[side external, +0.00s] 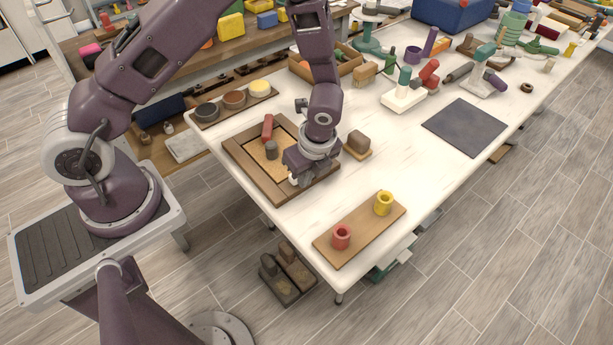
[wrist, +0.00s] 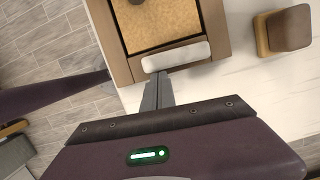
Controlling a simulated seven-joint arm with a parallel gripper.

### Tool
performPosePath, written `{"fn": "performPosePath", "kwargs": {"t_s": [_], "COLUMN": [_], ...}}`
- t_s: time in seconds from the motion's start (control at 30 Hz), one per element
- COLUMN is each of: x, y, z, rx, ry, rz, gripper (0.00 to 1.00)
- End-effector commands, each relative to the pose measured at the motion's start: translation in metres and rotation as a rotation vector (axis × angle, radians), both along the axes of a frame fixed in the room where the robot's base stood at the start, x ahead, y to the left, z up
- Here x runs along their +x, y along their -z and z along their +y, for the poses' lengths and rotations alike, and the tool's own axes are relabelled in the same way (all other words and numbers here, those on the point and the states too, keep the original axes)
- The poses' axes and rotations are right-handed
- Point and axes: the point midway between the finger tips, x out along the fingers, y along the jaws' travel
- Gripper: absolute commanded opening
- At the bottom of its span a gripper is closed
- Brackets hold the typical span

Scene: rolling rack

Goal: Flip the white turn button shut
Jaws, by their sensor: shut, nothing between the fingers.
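The white turn button (wrist: 176,56) is a rounded bar lying lengthwise along the near rail of a wooden frame (wrist: 214,28) in the wrist view. It sits by the lower edge of the cork-coloured panel (wrist: 160,25). My gripper (wrist: 157,80) is shut and empty, its fingertips just below the left part of the button; I cannot tell if they touch it. In the side view my gripper (side external: 301,182) is low over the frame's near right corner and mostly hides the button. The frame (side external: 240,160) lies flat on the white table.
A red piece (side external: 267,128) and a grey knob (side external: 271,150) are on the framed panel. A brown block on a wooden base (side external: 357,144) stands close to the right of my gripper. A board with red and yellow cups (side external: 361,232) lies nearer the table's front edge. White tabletop between is clear.

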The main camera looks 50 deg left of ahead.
Motion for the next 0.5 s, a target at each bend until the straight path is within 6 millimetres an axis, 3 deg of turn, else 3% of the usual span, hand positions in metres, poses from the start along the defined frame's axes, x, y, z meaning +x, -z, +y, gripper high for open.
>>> {"fn": "performPosePath", "kwargs": {"t_s": [0.27, 0.5], "x": [-0.002, -0.006], "y": [0.0, 0.0], "z": [0.007, 0.02], "rx": [0.002, 0.002], "ry": [0.081, 0.262], "rz": [0.0, 0.002], "gripper": [0.0, 0.0]}}
